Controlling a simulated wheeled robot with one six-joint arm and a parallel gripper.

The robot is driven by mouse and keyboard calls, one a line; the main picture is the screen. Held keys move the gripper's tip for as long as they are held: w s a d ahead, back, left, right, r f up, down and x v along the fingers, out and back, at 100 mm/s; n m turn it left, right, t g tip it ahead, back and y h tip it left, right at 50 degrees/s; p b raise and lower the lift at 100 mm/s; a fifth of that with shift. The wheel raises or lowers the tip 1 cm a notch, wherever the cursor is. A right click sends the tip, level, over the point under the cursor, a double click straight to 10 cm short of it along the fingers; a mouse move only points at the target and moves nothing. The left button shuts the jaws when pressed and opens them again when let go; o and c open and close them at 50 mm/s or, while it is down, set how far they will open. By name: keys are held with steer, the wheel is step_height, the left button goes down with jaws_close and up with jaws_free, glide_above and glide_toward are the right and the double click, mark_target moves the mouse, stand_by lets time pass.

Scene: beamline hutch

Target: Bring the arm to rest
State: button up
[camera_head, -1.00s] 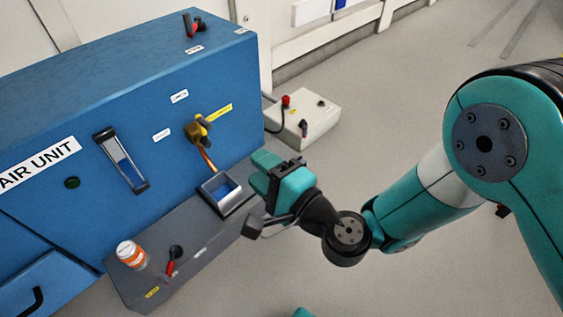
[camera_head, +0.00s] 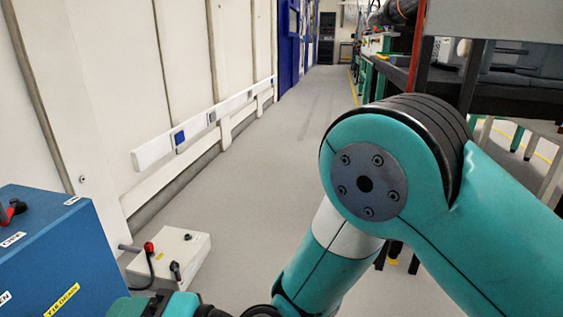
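My arm (camera_head: 335,250) is teal and bent at a large joint in the front right of the head view. Its lower link runs down toward the bottom edge. Part of the wrist end shows at the bottom edge, left of the middle. The fingertips of my gripper are cut off below the frame, so I cannot see them or anything between them.
The blue air unit (camera_head: 55,255) stands at the lower left. A light box (camera_head: 190,258) with a red knob and a black lever sits beside it on the floor. A pale wall (camera_head: 110,100) runs along the left. Dark racks (camera_head: 500,85) stand at the right. The grey aisle floor (camera_head: 290,130) between is clear.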

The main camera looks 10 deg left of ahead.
steer(key=w+d+r+n+g+h+p, duration=0.1)
steer(key=w+d+r+n+h+p, duration=0.2)
steer(key=d+r, duration=0.45)
steer(key=d+r+n+h+p, duration=0.2)
steer(key=d+r+n+p, duration=0.15)
steer(key=d+r, duration=0.45)
steer(key=s+d+r+h+p, duration=0.2)
steer(key=d+r+h, duration=0.1)
steer(key=d, duration=0.5)
steer(key=s+d+r+t+h+p, duration=0.1)
steer(key=d+r+h+p, duration=0.2)
steer(key=d, duration=0.4)
steer(key=s+d+r+h+p, duration=0.2)
steer(key=d+r+h, duration=0.1)
steer(key=d, duration=0.5)
step_height(320, 180, up, 37)
steer(key=a+p, duration=0.1)
steer(key=p, duration=3.5)
steer(key=shift+w+f+y+p, duration=0.15)
steer(key=shift+w+y+p, duration=0.15)
steer(key=shift+p, duration=0.1)
steer(key=shift+n, duration=0.25)
